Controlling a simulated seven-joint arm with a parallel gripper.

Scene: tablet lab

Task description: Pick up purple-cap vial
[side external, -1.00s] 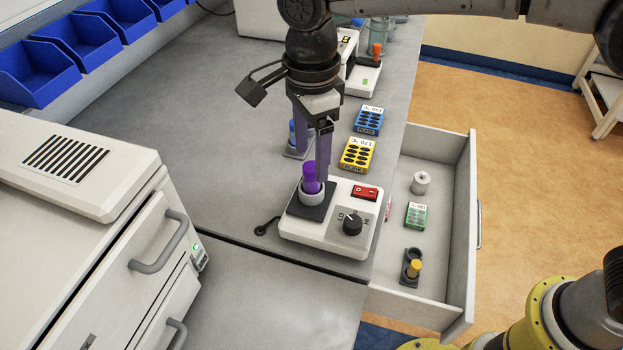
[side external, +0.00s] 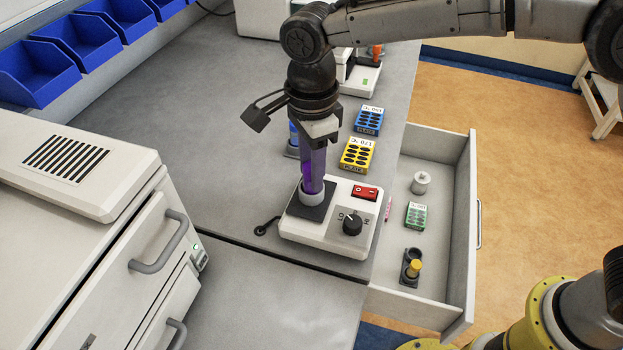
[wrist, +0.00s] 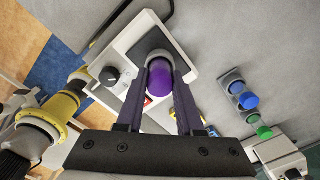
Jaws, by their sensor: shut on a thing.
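The purple-cap vial (wrist: 160,80) stands upright in the grey round cup on top of the white vortex-like device (side external: 317,240). In the wrist view its purple cap is between my two fingers. My gripper (side external: 313,180) is shut on the vial, its fingers pointing down on both sides of the cap. In the side view the fingers mostly cover the cap, and the vial's lower part is hidden in the cup (side external: 311,199).
A yellow block (side external: 357,155) and a blue block (side external: 369,121) lie behind the device. An open drawer (side external: 462,240) at right holds a yellow-cap vial (side external: 413,268), a green block (side external: 416,215) and a grey weight (side external: 420,183). A white oven-like cabinet (side external: 90,240) stands at left.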

